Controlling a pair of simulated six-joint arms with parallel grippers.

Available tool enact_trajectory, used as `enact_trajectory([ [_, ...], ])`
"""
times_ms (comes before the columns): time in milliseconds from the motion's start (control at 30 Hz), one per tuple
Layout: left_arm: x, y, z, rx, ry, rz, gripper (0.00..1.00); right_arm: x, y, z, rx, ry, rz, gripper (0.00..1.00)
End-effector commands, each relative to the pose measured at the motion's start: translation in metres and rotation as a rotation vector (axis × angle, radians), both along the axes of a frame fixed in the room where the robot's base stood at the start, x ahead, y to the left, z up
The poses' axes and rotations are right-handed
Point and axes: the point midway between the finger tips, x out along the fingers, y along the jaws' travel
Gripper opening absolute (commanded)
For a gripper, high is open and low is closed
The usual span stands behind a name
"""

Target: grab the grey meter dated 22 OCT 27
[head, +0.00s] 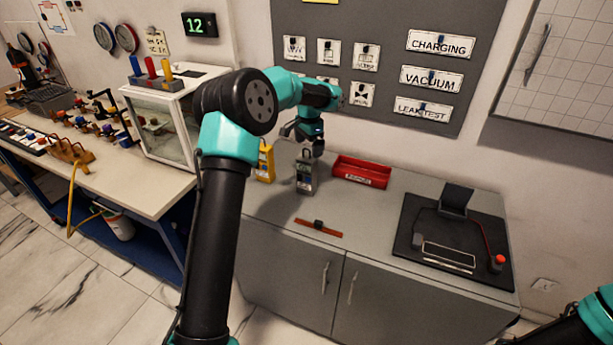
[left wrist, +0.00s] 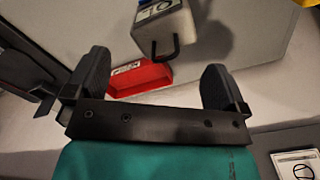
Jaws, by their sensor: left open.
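A grey meter (head: 304,178) stands upright on the grey cabinet top in the head view; no date on it can be read. My left gripper (head: 312,143) is open just above and behind it in that view. In the left wrist view, a pale grey block with a dark-framed label and black prongs (left wrist: 165,30), which looks like this meter, lies ahead of the gap between the open fingers (left wrist: 155,85). Nothing is between the fingers. A yellow meter (head: 265,163) stands left of the grey one. My right gripper is out of view; only part of that arm shows.
A red tray (head: 362,172) sits right of the grey meter and also shows in the left wrist view (left wrist: 140,79). An orange-brown strip with a dark block (head: 318,228) lies in front. A black mat with a device (head: 450,240) is at the right. The cabinet top between is clear.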

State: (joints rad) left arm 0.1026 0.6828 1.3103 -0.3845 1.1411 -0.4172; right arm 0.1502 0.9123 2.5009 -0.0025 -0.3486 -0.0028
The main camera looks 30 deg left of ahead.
Motion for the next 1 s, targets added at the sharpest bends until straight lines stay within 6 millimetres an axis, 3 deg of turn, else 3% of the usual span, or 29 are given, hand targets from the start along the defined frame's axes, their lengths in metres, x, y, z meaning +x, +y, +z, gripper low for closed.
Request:
enact_trajectory([
  [300,0.001,0.002,-0.038,0.000,0.000,-0.001,1.00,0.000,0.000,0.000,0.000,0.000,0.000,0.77],
  [800,0.001,0.002,-0.039,-0.001,-0.002,-0.001,1.00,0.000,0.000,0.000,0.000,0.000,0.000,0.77],
  [1000,0.001,0.002,-0.039,-0.001,-0.002,-0.001,0.82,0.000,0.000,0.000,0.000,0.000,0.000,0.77],
])
